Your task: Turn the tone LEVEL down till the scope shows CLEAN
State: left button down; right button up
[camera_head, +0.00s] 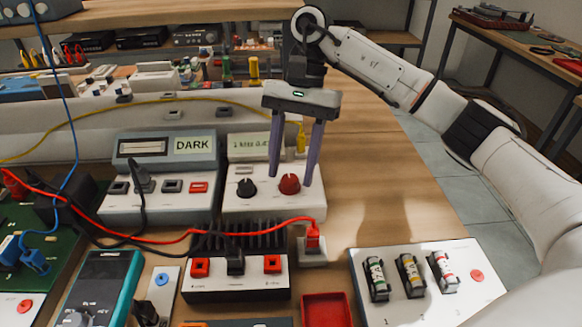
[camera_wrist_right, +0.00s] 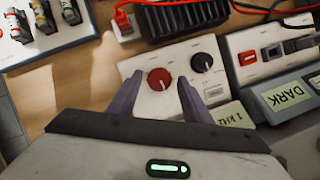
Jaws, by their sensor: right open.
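The tone box (camera_head: 262,206) is a white unit with a label reading 1 kHz, partly hidden by my right gripper. Its front has a black knob (camera_head: 246,187) and a red knob (camera_head: 289,184). My right gripper (camera_head: 292,179) points down and is open, with one fingertip on each side of the red knob. In the right wrist view the red knob (camera_wrist_right: 159,79) shows between the fingertips; I cannot tell whether they touch it. The black knob (camera_wrist_right: 201,62) is outside the right-hand finger. The scope (camera_head: 160,150), a grey unit left of the tone box, reads DARK. My left gripper is out of view.
A black finned box (camera_head: 237,276) with red and black plugs stands in front of the tone box. A red cable (camera_head: 160,232) crosses before the units. A white fuse panel (camera_head: 430,285) and red tray (camera_head: 327,310) are nearby. Bare wood lies right of the tone box.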

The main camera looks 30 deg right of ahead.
jog(key=p+v, duration=0.2)
jog(key=v, duration=0.7)
jog(key=shift+r, duration=0.25)
jog(key=shift+w+d, duration=0.1)
